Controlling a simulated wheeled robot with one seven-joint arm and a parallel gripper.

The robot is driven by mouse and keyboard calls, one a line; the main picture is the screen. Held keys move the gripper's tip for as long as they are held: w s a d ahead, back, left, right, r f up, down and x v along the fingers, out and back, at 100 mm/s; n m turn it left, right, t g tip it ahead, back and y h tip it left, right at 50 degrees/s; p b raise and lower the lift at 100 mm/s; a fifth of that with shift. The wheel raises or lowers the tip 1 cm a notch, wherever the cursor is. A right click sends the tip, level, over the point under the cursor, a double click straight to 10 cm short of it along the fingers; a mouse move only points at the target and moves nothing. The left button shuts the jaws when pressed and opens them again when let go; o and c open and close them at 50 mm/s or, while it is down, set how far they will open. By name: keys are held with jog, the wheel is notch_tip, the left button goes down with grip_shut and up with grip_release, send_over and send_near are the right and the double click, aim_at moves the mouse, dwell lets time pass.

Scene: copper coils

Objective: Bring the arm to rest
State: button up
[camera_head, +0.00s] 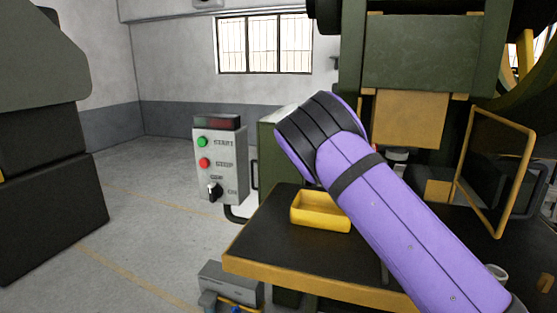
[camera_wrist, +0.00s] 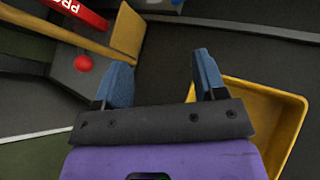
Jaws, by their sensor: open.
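My gripper (camera_wrist: 163,80) shows in the wrist view with its two blue-padded fingers spread apart. Nothing is between them. It is over a dark surface, beside the yellow tray (camera_wrist: 288,125), which lies to the right and partly behind the gripper's body. In the head view my purple arm reaches up from the lower right, and its dark end section is raised above the black table (camera_head: 268,222) with a yellow edge. The gripper itself is hidden in the head view. The yellow tray (camera_head: 322,224) sits on this table, just left of my arm.
A control box (camera_head: 220,165) with green and red buttons stands left of the table. A large green press (camera_head: 425,55) with a yellow-framed guard (camera_head: 463,165) is behind my arm. In the wrist view a red ball-shaped knob (camera_wrist: 84,63) is at upper left.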

jog(key=s+d+r+m+g+y, duration=0.1)
jog(key=s+d+r+m+y, duration=0.3)
jog(key=s, duration=0.4)
jog(key=s+d+r+m+y, duration=0.25)
jog(key=s+d+r, duration=0.2)
jog(key=s, duration=0.35)
jog(key=s+d+r+m+g+y, duration=0.1)
jog(key=s+d+r+m+y, duration=0.1)
jog(key=s+d+r+m, duration=0.35)
jog(key=s+a+r+m+t+y, duration=0.1)
jog(key=s+a+m+t, duration=0.1)
jog(key=s, duration=1.4)
jog(key=s+a+r+m+t+y, duration=0.1)
jog(key=s+a+m+y, duration=0.1)
jog(key=s, duration=1.5)
jog(key=shift+s+a+m+t, duration=0.15)
jog(key=shift+a+m+t, duration=0.25)
jog(key=shift+a+m, duration=0.6)
